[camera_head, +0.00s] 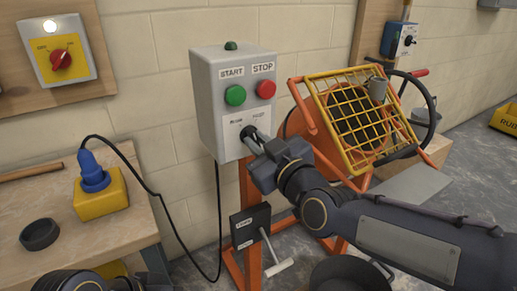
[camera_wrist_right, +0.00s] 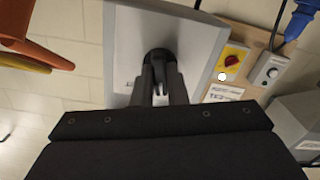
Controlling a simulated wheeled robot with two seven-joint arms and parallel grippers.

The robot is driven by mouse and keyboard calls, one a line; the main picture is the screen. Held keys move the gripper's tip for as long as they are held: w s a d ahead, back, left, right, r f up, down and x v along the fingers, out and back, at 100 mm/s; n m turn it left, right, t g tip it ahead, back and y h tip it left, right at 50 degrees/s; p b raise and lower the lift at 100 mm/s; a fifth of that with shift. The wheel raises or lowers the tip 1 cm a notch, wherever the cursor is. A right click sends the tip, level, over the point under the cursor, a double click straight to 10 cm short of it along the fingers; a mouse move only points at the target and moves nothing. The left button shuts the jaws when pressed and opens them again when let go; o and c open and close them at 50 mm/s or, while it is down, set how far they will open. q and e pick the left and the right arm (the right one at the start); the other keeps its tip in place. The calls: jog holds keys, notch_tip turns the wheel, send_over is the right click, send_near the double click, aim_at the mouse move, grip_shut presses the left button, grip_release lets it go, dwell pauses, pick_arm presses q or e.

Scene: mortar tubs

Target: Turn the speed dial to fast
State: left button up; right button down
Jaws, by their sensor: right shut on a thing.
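The speed dial is a dark round knob on the lower front of a grey control box (camera_head: 207,105). In the right wrist view the dial (camera_wrist_right: 158,56) sits between the fingers of my right gripper (camera_wrist_right: 160,82). In the head view my right gripper (camera_head: 251,140) is at the box's lower panel and covers most of the dial. It is shut on the dial. Small labels flank the dial, too blurred to read surely, and its pointer is hidden. Only dark parts of my left arm show at the bottom left edge; its jaws cannot be made out.
A green START button (camera_head: 235,95) and red STOP button (camera_head: 266,88) sit just above the dial. An orange mixer with a yellow grid guard (camera_head: 352,118) stands close on the right. A workbench with a blue plug in a yellow block (camera_head: 101,196) is at the left.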

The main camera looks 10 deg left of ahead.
jog(key=shift+f+m+b, duration=0.1)
jog(key=shift+m+b, duration=1.85)
jog(key=shift+m, duration=3.05)
jog(key=c, duration=1.4)
grip_release()
jog(key=shift+c, duration=0.2)
jog(key=v, duration=0.7)
jog(key=shift+s+d, duration=0.25)
jog(key=shift+s, duration=0.05)
